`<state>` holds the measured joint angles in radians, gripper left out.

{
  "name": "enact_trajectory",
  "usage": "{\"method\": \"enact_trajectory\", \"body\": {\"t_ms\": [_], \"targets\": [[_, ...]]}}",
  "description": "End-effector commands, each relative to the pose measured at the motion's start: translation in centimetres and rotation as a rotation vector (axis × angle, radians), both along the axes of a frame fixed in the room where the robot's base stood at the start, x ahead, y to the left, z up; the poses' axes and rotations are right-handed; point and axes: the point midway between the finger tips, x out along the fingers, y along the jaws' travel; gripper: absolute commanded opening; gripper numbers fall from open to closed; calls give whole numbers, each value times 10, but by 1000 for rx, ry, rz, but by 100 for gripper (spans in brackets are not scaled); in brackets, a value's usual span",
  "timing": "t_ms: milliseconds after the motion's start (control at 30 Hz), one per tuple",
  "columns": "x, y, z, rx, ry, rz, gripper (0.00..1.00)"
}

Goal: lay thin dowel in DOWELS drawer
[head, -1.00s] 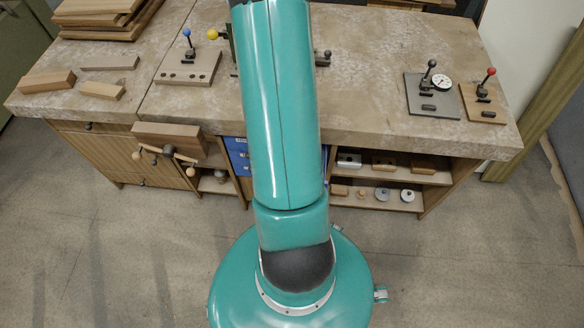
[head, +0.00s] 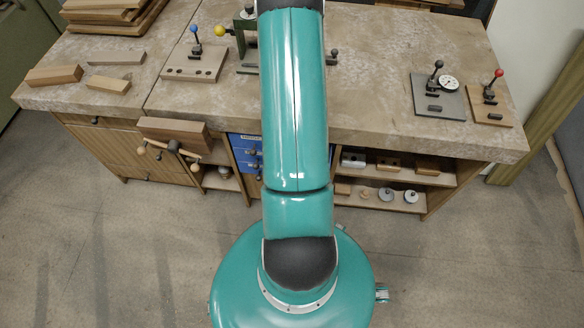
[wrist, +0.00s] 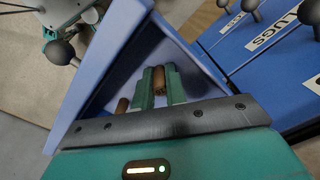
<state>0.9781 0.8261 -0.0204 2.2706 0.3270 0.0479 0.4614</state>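In the wrist view my gripper (wrist: 160,84) points down into an open blue drawer (wrist: 88,96). Its two green fingers are close together, with a brown dowel (wrist: 158,80) between them, seen nearly end-on. Another brown rounded piece (wrist: 122,105) shows inside the drawer, left of the fingers; I cannot tell how long it is. The dark bar of my gripper hides the near part of the drawer. No label shows on this drawer. In the head view my arm hides the gripper and the open drawer; part of the blue drawer unit (head: 245,150) shows beside the arm.
Closed blue drawers with black knobs, one labelled LUGS (wrist: 274,31), lie right of the open drawer in the wrist view. In the head view, a wooden vise (head: 174,135) juts out left of the drawer unit. Open shelves (head: 395,170) with small parts are at right. The floor is clear.

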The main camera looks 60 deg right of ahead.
Motion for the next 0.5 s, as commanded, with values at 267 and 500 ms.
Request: {"method": "enact_trajectory", "body": {"t_ms": [267, 500], "targets": [[0, 0, 0, 0, 0, 0, 35], [0, 0, 6, -1, -1, 1, 35]]}}
